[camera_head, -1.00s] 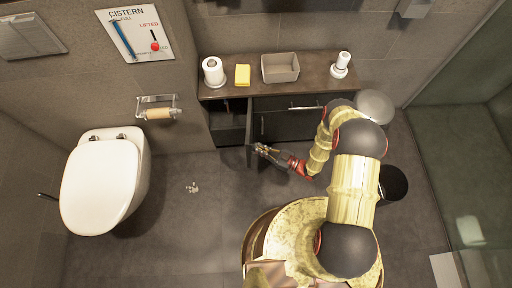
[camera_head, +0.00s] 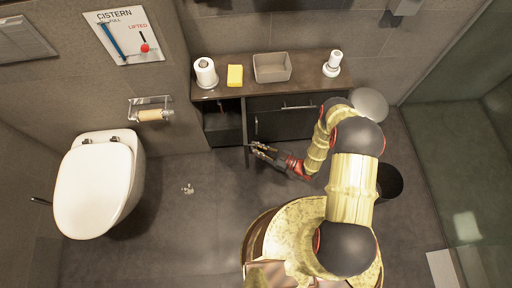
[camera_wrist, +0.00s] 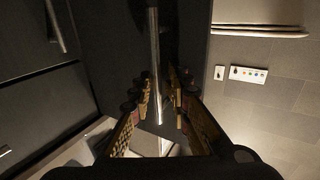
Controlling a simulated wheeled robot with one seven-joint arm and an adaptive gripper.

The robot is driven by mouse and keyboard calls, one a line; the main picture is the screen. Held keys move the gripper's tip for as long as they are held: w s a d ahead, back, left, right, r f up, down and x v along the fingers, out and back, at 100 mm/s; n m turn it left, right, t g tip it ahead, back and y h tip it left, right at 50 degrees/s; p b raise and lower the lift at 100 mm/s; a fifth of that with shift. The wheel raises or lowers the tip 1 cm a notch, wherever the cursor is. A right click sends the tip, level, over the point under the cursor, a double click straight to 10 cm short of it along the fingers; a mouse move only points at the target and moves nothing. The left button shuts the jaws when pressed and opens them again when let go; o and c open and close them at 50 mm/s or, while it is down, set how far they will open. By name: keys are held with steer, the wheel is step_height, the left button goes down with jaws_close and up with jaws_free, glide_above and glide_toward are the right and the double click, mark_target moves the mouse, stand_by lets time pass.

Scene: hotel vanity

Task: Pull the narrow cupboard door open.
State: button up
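The narrow cupboard door (camera_head: 246,131) stands open, swung out from the left end of the dark vanity and seen nearly edge-on in the head view. The open compartment (camera_head: 222,126) shows to its left. In the wrist view the door's dark face (camera_wrist: 105,40) fills the middle, with its long metal bar handle (camera_wrist: 154,50) running down between my fingers. My gripper (camera_head: 256,148) is beside the door's outer end, on its right side. In the wrist view my gripper (camera_wrist: 160,88) has its fingers apart, on either side of the handle, with gaps showing; it looks open.
Drawers with a bar handle (camera_head: 298,107) lie right of the door. A paper roll (camera_head: 205,72), yellow sponge (camera_head: 235,75), grey box (camera_head: 272,68) and white bottle (camera_head: 332,64) stand on the counter. A toilet (camera_head: 98,185) is left, a black bin (camera_head: 390,182) right.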

steer(key=shift+o, duration=0.6)
steer(key=shift+w, duration=0.1)
steer(key=shift+d, duration=0.3)
steer(key=v, duration=1.1)
steer(key=shift+s, duration=0.25)
steer(key=shift+d, duration=0.15)
